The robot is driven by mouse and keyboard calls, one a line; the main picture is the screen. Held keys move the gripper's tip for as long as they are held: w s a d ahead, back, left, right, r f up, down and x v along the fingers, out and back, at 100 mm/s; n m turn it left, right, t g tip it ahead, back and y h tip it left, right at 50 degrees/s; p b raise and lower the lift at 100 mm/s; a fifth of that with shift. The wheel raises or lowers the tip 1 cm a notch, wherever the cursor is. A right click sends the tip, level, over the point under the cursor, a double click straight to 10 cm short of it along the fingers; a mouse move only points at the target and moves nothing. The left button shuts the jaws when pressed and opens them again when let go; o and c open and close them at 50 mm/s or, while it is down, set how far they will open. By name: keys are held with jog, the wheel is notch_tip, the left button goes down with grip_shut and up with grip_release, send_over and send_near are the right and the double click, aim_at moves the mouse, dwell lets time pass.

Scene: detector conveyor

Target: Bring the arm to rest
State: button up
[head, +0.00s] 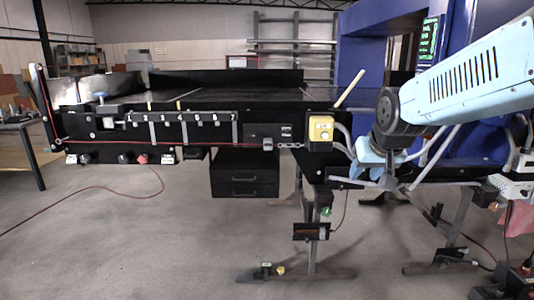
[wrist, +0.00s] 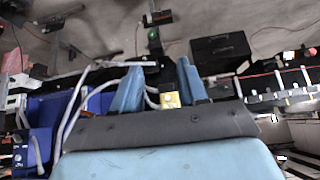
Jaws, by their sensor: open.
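My arm (head: 470,80) reaches in from the right in the head view, light blue with a dark grey wrist joint. My gripper (head: 383,163) hangs below that joint, in front of the conveyor's right part. In the wrist view my gripper (wrist: 159,78) shows two blue fingers spread apart, with no object held between them. A yellow control box (head: 320,130) on the conveyor frame lies left of the gripper; in the wrist view the yellow box (wrist: 170,98) shows beyond the gap between the fingers. Whether the fingers touch anything is hard to tell.
The black conveyor (head: 200,145) carries a numbered strip (head: 190,117) along its front. The blue detector housing (head: 360,60) stands behind my arm. A black drawer box (head: 245,172) sits under the conveyor. Grey metal legs (head: 312,230) stand below. The floor at front left is mostly clear, with a red cable (head: 100,190).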

jog(key=s+g, duration=0.1)
jog(key=s, duration=1.4)
jog(key=shift+s+r+g, duration=0.2)
jog(key=shift+s+g, duration=0.2)
